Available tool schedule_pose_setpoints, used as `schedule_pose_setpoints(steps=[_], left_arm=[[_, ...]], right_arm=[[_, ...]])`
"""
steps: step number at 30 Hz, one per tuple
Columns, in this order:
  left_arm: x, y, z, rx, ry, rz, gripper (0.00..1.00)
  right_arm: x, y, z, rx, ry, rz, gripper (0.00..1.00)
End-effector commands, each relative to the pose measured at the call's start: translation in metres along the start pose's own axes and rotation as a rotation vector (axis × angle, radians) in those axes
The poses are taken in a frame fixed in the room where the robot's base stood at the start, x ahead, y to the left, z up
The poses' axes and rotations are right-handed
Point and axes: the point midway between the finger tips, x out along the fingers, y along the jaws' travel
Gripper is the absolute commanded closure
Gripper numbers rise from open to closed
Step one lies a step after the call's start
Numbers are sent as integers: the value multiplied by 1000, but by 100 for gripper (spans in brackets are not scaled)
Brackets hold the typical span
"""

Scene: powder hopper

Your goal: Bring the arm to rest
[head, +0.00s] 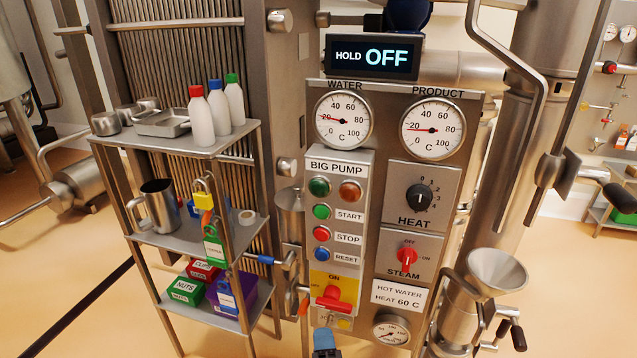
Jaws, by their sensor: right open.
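My left gripper is not in view.
A control panel (382,235) with gauges and switches stands in the middle; its display (372,57) reads HOLD OFF. A steel shelf (190,237) with bottles, a jug and bins is at left. A steel funnel (497,270) stands at lower right. Floor shows at both sides.

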Motion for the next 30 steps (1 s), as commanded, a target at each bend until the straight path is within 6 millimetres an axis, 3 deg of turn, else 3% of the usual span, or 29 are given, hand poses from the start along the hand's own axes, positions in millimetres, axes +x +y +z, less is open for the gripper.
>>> schedule_pose_setpoints(steps=[4,8,17,23,30], left_arm=[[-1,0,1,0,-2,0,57],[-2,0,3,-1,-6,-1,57],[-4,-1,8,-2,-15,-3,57],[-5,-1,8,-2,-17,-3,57],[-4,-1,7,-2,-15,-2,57]], right_arm=[[1,-2,-5,124,34,-64,55],[8,2,5,322,45,-135,55],[-15,-14,62,834,-21,-297,55],[-58,-32,122,1184,-130,-347,55],[-144,-62,206,1466,-340,-341,55]])
